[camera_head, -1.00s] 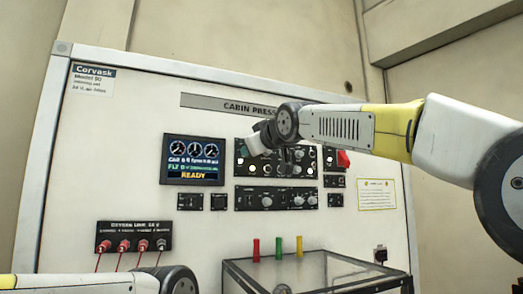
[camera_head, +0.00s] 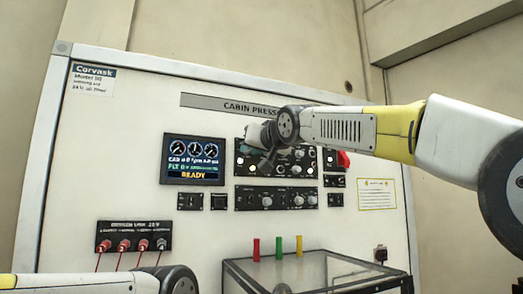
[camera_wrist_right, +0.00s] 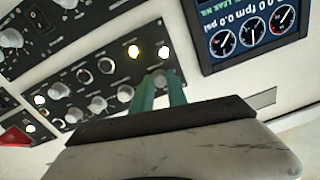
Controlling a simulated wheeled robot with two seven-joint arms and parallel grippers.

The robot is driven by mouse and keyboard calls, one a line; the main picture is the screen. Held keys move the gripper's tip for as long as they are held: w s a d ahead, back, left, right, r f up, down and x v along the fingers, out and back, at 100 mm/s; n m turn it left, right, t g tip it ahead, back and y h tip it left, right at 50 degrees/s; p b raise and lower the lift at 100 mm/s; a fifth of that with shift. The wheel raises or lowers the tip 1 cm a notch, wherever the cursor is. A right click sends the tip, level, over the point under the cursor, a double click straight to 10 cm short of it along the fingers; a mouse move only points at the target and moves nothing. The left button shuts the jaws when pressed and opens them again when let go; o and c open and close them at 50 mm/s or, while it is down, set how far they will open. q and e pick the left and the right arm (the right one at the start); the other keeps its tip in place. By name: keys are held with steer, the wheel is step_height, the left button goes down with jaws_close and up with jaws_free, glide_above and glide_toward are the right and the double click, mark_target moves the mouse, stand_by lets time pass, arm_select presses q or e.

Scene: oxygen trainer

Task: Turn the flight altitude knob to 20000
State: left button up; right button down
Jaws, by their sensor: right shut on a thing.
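The upper black control panel (camera_head: 308,158) holds several knobs and lit lamps. It also shows in the wrist view (camera_wrist_right: 105,75), where a round grey knob (camera_wrist_right: 160,78) sits between the green fingers of my right gripper (camera_wrist_right: 159,88). My right gripper is shut on that knob. In the head view my right gripper (camera_head: 266,160) is at the left part of this panel and hides the knob. Knob labels are too small to read. The display (camera_head: 193,160) shows three dials, a flight line that seems to read 0, and READY. My left gripper is out of view.
A lower black panel (camera_head: 276,198) with knobs sits just below. A red guarded switch (camera_head: 343,160) is to the right. A clear-topped box (camera_head: 315,270) with red, green and yellow pieces stands below. Red oxygen connectors (camera_head: 133,244) are at lower left.

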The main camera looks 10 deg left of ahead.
stand_by(0.4)
steer(key=c, duration=1.6)
jaws_free()
steer(key=v, duration=0.7)
steer(key=shift+s+d, duration=0.25)
steer(key=shift+s, duration=0.05)
